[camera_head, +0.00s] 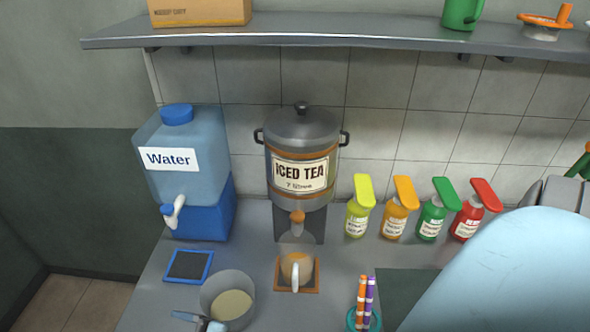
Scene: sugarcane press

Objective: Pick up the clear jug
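Two see-through vessels are in view. A clear round container (228,293) with a pale layer at its bottom stands on the counter at the front left. A smaller clear jug (297,268) with amber contents and a pale handle facing me stands on an orange-edged mat under the iced tea tap. I cannot tell which one the task means. A small blue and grey part (205,321) shows at the bottom edge beside the container; it may be my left gripper or a handle, and I cannot tell which. My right gripper is out of view.
A blue water dispenser (188,160) stands at left with a blue-edged mat (189,265) before it. The iced tea dispenser (300,150) is central. Several coloured pump bottles (396,208) stand right. A cup of markers (364,312) is in front. My pale blue arm covers the lower right.

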